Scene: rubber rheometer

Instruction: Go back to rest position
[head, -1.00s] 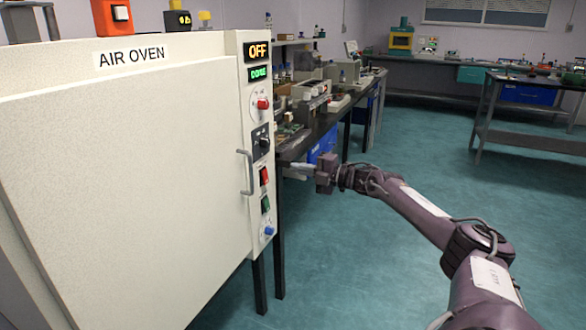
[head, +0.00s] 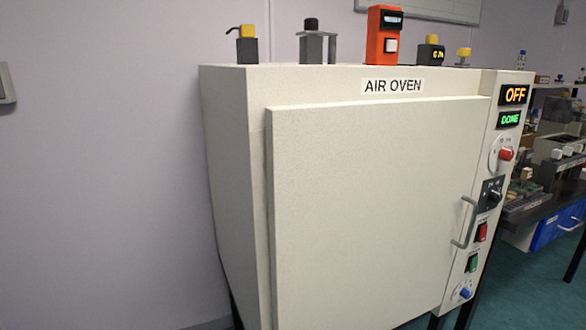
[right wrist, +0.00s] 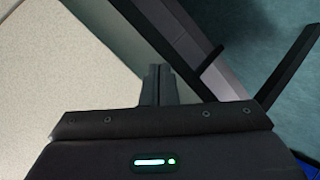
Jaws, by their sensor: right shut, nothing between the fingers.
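My right gripper (right wrist: 157,84) shows in the right wrist view, with its two fingers together and nothing between them. A pale, speckled surface lies to its left there, and dark legs cross the view to its right. Neither gripper is in the head view. The air oven (head: 370,200) stands in the middle of the head view with its door shut. Its displays (head: 512,107) read OFF and DONE. The grey door handle (head: 466,222) is on the right side of the door.
An orange device (head: 384,36) and several small instruments stand on top of the oven. A bench (head: 553,207) with equipment is at the right, with a blue drawer (head: 560,225) below. Teal floor (head: 530,285) is open at the lower right.

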